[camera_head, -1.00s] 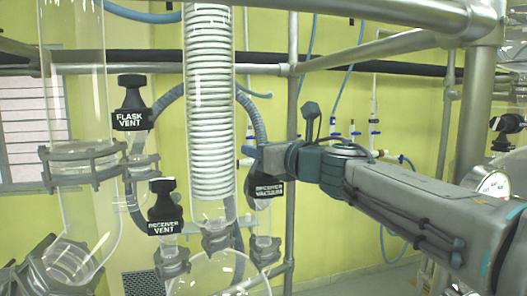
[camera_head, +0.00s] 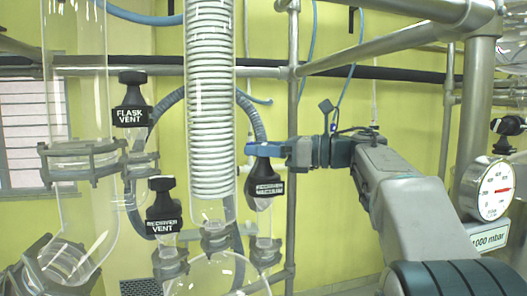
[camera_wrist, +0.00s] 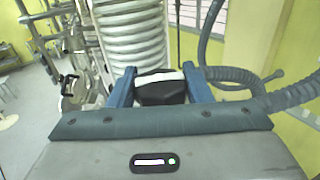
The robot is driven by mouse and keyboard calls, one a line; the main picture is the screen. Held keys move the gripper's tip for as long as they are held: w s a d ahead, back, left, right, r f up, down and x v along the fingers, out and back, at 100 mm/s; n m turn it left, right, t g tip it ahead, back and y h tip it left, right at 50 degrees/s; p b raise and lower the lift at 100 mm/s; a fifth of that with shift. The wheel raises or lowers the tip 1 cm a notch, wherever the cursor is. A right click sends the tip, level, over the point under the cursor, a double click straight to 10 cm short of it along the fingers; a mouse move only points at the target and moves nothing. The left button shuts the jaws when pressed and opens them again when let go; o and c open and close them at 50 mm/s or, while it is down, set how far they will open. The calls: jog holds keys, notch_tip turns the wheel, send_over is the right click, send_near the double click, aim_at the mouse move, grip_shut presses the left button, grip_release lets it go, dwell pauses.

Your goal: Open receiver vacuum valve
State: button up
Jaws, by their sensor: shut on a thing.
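The receiver vacuum valve (camera_head: 265,182) is a black knob with a white-lettered label on a clear glass stem, right of the coiled condenser. Its label is hard to read now. My gripper (camera_head: 264,150) reaches it from the right, with blue fingers at the knob's top. In the wrist view, the black knob (camera_wrist: 160,92) sits between the two blue fingers of my gripper (camera_wrist: 160,84), which are shut on it. The lower part of the valve is hidden in the wrist view.
The flask vent valve (camera_head: 132,115) and receiver vent valve (camera_head: 163,210) stand to the left. The glass condenser (camera_head: 210,100) is close beside my fingers. A corrugated hose (camera_wrist: 235,75) runs nearby. A metal post (camera_head: 292,210) stands behind. A pressure gauge (camera_head: 488,190) is at the right.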

jog(key=n+g, duration=0.2)
jog(key=g, duration=0.1)
jog(key=n+g+p, duration=0.1)
jog(key=n+g, duration=0.1)
jog(key=g, duration=0.2)
jog(key=shift+n, duration=0.3)
jog(key=shift+f+n+g, duration=0.25)
jog(key=shift+n+g, duration=0.45)
jog(key=shift+g, duration=0.6)
jog(key=shift+n+g+h, duration=0.3)
jog(key=shift+n+g, duration=0.2)
jog(key=shift+g, duration=0.1)
jog(key=o, duration=1)
jog(key=shift+r, duration=0.1)
jog(key=shift+s+r, duration=0.1)
jog(key=shift+a+m+t, duration=0.25)
jog(key=shift+m+t, duration=0.15)
jog(key=shift+t, duration=0.2)
